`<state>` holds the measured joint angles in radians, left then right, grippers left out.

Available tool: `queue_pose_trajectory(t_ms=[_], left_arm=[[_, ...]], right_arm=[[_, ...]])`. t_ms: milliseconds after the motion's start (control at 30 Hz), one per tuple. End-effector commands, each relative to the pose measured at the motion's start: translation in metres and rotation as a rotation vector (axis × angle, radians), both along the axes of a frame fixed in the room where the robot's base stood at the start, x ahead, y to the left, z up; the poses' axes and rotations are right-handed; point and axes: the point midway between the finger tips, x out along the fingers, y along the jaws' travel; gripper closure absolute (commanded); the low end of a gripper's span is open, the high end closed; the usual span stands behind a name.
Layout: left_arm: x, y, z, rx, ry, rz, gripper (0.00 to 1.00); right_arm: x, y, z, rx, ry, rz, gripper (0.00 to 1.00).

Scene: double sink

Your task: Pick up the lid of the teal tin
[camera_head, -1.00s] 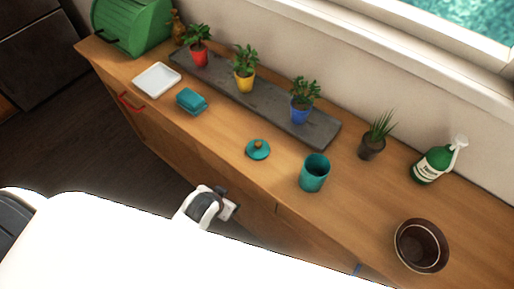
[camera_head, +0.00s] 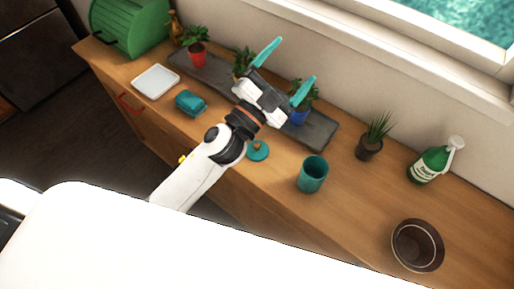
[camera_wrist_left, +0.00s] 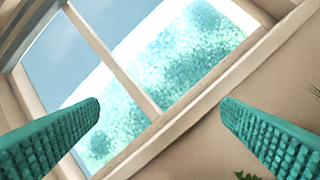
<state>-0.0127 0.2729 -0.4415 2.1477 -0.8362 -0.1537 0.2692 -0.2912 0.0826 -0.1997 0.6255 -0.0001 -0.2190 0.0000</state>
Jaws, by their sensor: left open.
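The teal lid (camera_head: 258,151) with a brown knob lies on the wooden counter, partly hidden behind my left arm in the head view. The open teal tin (camera_head: 313,174) stands upright to its right. My left gripper (camera_head: 291,68) is open and empty, raised above the counter beyond the lid, in front of the potted plants. In the left wrist view its two teal fingers (camera_wrist_left: 160,135) are spread apart, with the window and wall beyond them. The lid and tin are not in the wrist view. My right gripper is not in view.
A grey slab (camera_head: 318,130) holds potted plants along the wall. A teal box-like item (camera_head: 190,102) and a white tray (camera_head: 156,81) lie left. Counter around the tin is clear.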

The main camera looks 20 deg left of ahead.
Motion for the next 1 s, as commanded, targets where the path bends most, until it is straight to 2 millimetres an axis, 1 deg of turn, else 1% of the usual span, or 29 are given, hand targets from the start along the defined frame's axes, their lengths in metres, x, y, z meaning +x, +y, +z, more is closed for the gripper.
queue_pose_trajectory(t_ms=[33,67,100,133,167,200,233,267,300,333,367,400,467,500,567,600,700,800,900,967,1000], left_arm=[[-0.008,-0.029,0.023,0.089,-0.147,-0.117,0.13],[-0.017,-0.047,0.032,0.149,-0.229,-0.193,0.13],[-0.03,-0.07,0.038,0.235,-0.328,-0.299,0.13],[-0.04,-0.086,0.039,0.306,-0.396,-0.377,0.13],[-0.051,-0.1,0.037,0.382,-0.457,-0.457,0.13],[-0.065,-0.117,0.029,0.49,-0.529,-0.565,0.13],[-0.074,-0.127,0.019,0.579,-0.574,-0.644,0.13],[-0.082,-0.134,0.007,0.67,-0.61,-0.724,0.13],[-0.09,-0.14,-0.011,0.799,-0.645,-0.828,0.13],[-0.094,-0.141,-0.027,0.904,-0.662,-0.903,0.13],[-0.097,-0.139,-0.044,1.01,-0.668,-0.975,0.13],[-0.097,-0.131,-0.066,1.157,-0.66,-1.068,0.13],[-0.091,-0.111,-0.097,1.377,-0.617,-1.184,0.13],[-0.084,-0.093,-0.113,1.519,-0.568,-1.248,0.13],[-0.072,-0.064,-0.131,1.715,-0.473,-1.322,0.13],[-0.063,-0.043,-0.139,1.83,-0.401,-1.357,0.13],[-0.045,0.002,-0.145,2.056,-0.22,-1.403,0.13],[-0.035,0.032,-0.143,2.19,-0.079,-1.415,0.13],[-0.031,0.047,-0.145,2.248,-0.007,-1.42,0.13],[-0.031,0.05,-0.15,2.258,0.01,-1.422,0.13],[-0.031,0.05,-0.157,2.257,0.013,-1.424,0.13]], right_arm=[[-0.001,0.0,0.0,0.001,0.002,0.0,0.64],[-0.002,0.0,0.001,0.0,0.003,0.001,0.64],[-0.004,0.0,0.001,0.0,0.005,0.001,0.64],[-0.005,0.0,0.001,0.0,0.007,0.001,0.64],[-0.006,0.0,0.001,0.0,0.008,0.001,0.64],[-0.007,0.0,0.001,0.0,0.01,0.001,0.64],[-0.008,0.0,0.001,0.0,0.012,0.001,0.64],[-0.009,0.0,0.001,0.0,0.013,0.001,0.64],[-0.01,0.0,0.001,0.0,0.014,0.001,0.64],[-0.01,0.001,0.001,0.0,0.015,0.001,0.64],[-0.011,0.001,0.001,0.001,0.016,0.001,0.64],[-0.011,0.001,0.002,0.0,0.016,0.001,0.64],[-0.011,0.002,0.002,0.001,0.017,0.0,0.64],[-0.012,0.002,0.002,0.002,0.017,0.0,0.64],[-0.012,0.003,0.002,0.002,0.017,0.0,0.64],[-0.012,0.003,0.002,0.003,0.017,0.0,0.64],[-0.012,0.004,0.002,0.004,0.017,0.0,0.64],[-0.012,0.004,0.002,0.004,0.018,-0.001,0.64],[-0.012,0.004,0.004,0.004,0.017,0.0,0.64],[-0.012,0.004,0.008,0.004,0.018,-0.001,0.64],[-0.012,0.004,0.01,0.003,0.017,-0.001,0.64]])
